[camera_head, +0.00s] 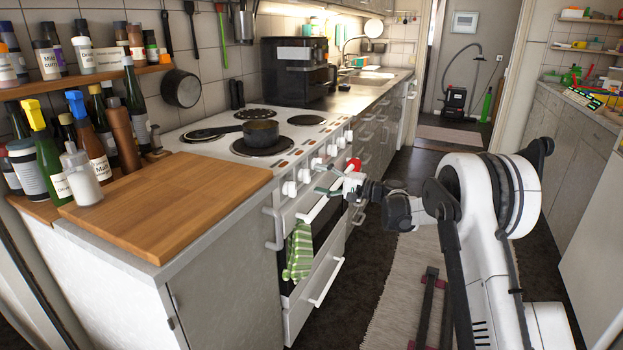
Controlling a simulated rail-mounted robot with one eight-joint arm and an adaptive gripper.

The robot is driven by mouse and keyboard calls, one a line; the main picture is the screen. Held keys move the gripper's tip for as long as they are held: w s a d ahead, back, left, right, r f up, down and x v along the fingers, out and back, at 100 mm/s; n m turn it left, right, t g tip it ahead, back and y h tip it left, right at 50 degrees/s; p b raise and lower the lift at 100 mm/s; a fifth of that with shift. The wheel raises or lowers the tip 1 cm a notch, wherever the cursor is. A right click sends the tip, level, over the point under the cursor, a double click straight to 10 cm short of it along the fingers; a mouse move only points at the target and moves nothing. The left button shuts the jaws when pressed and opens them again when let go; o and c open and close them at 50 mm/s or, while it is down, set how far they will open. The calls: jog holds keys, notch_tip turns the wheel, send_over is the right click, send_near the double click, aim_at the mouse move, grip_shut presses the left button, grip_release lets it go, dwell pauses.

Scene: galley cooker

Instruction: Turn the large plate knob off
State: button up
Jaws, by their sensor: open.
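The white cooker (222,150) has a row of white knobs along its front edge, with knobs at the near end (289,188) and farther along (332,150). I cannot tell from this view which one is the large plate knob, nor how any knob is turned. My gripper (326,180) is open at the front of the knob row, close to the near and middle knobs. I cannot tell whether it touches one. The gripper and wrist partly cover the cooker front. A dark pan (260,133) sits on a front hot plate (262,147).
A green striped towel (299,250) hangs on the oven front below the knobs. The oven door handle (326,281) sticks out. A wooden board (165,200) and several bottles stand to the left. The aisle holds a light rug (395,290).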

jog(key=v, duration=0.8)
jog(key=s+d+r+n+h, duration=0.1)
jog(key=s+r+h, duration=0.35)
jog(key=s, duration=0.65)
jog(key=s+d+r+h, duration=0.1)
jog(key=s+r+h, duration=0.4)
jog(key=s, duration=0.6)
jog(key=s+d+f+n+h, duration=0.15)
jog(key=s+d, duration=0.35)
jog(key=s, duration=0.5)
jog(key=s+d+f+n+h, duration=0.1)
jog(key=s+d+f+h, duration=0.25)
jog(key=s, duration=0.75)
jog(key=s+d+f+n+h, duration=0.15)
jog(key=s+d, duration=0.35)
jog(key=s, duration=0.5)
notch_tip(320, 180, up, 14)
jog(key=p, duration=1.3)
jog(key=shift+w+m+t+h, duration=0.25)
jog(key=shift+m+t+h, duration=0.15)
